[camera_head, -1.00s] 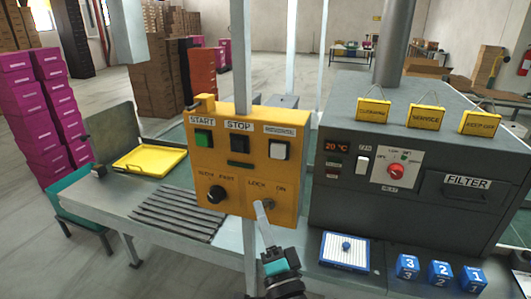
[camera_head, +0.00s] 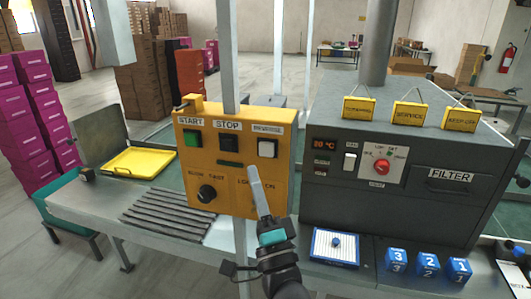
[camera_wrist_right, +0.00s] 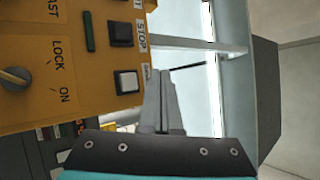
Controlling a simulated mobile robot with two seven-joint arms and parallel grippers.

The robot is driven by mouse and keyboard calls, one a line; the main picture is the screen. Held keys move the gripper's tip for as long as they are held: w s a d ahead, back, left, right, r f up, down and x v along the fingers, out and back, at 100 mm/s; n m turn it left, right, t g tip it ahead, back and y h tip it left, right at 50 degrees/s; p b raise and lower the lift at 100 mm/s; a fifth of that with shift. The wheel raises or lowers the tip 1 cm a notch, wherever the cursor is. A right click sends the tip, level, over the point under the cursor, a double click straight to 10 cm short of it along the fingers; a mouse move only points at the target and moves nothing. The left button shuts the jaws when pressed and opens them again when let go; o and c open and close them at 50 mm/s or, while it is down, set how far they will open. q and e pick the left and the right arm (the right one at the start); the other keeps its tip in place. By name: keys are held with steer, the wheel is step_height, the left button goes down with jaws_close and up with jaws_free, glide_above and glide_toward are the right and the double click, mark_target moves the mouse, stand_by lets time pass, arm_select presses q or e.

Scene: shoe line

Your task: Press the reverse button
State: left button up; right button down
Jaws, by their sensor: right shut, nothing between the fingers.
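The yellow control box (camera_head: 223,178) carries a green START button (camera_head: 192,138), a black STOP button (camera_head: 228,141) and a whitish third button (camera_head: 267,148). The label (camera_head: 267,129) above the third button is too blurred to read. In the right wrist view the third button (camera_wrist_right: 126,82) is pale grey and uncovered. My right gripper (camera_head: 254,172) is shut and empty, its tips just below and left of that button in the head view. In the wrist view the fingers (camera_wrist_right: 160,85) are beside the button; contact cannot be told. My left gripper is not in view.
A round black knob (camera_head: 207,194) is low on the box; the LOCK/ON switch (camera_wrist_right: 15,78) shows in the wrist view. A grey machine (camera_head: 395,205) stands to the right. A yellow tray (camera_head: 146,161) lies at left. Blue numbered blocks (camera_head: 428,263) sit at front right.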

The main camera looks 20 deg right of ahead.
mark_target(266, 149)
steer(key=shift+w+d+b, duration=0.35)
steer(key=shift+w+d, duration=0.3)
steer(key=shift+w, duration=0.3)
steer(key=shift+w+d+b, duration=0.3)
steer(key=shift+w+d, duration=0.3)
steer(key=shift+w, duration=0.3)
steer(key=shift+w+d+b, duration=0.35)
steer(key=shift+w+d, duration=0.3)
steer(key=shift+w, duration=0.3)
steer(key=shift+w+d, duration=0.25)
steer(key=shift+w, duration=0.1)
